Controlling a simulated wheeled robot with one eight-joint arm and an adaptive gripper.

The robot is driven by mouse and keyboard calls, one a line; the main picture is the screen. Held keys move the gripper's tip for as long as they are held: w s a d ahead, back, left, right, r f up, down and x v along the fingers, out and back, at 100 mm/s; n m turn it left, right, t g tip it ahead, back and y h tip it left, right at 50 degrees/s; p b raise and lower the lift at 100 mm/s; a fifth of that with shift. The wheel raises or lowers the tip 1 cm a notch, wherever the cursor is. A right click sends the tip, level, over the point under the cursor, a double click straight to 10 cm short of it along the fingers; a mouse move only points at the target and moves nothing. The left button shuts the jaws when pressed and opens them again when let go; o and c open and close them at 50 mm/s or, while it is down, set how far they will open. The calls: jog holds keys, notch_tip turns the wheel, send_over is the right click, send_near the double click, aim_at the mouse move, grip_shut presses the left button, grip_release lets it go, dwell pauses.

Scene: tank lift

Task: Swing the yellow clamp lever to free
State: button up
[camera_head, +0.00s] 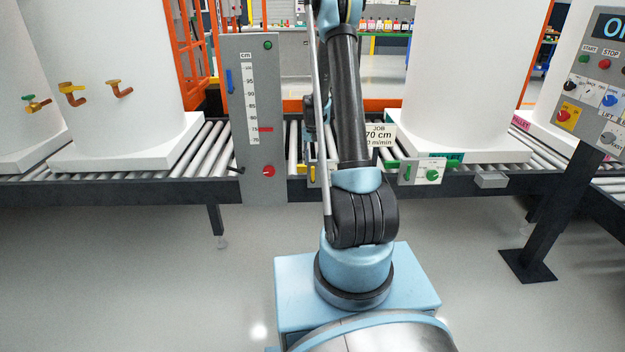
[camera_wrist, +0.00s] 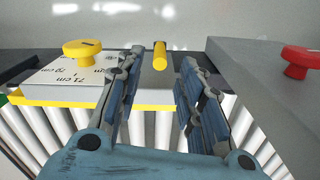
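The yellow clamp lever appears to be the short yellow rod (camera_wrist: 160,56) in the wrist view, seen nearly end-on beyond the plate's edge. My gripper (camera_wrist: 162,64) is open, with its two dark fingers on either side of the rod and gaps visible between. The rod lies in line with the gap, near the fingertips; I cannot tell its exact depth. In the head view my arm hides most of the gripper and the lever; a small yellow part (camera_head: 312,173) shows left of the arm at the conveyor's front edge.
A yellow knob (camera_wrist: 83,48) on a plate marked 70 and 71 cm stands left of the fingers. A red knob (camera_wrist: 299,62) sits on the grey panel to the right. The grey scale post (camera_head: 252,100) stands close left of my arm. White tanks (camera_head: 465,70) flank it.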

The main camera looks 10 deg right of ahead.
aim_at(313, 179)
notch_tip(313, 179, down, 10)
jog(key=shift+r, duration=0.1)
dwell(0.4)
grip_shut()
